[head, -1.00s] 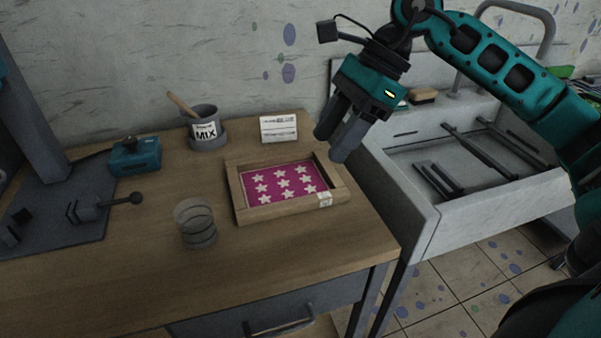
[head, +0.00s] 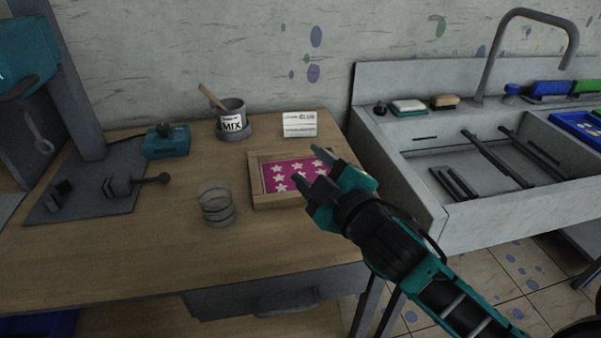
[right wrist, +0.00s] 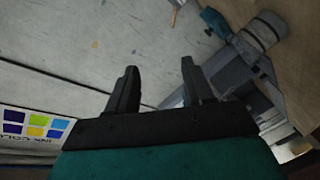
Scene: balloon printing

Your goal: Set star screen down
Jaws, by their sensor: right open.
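The star screen (head: 270,179) is a wooden frame with a pink mesh and white stars. It lies flat on the wooden table, near its right side, in the head view. My right gripper (head: 308,166) is open and empty, and in the head view it overlaps the right part of the screen. I cannot tell how high above the screen its fingers are. In the right wrist view the two fingers (right wrist: 158,88) are apart with nothing between them. My left gripper is not in view.
A MIX cup (head: 232,122) with a stick, a white label card (head: 299,125), a teal box (head: 166,142) and a clear ringed jar (head: 216,207) stand around the screen. A dark press (head: 95,190) is at left. A sink (head: 480,165) with a tap adjoins at right.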

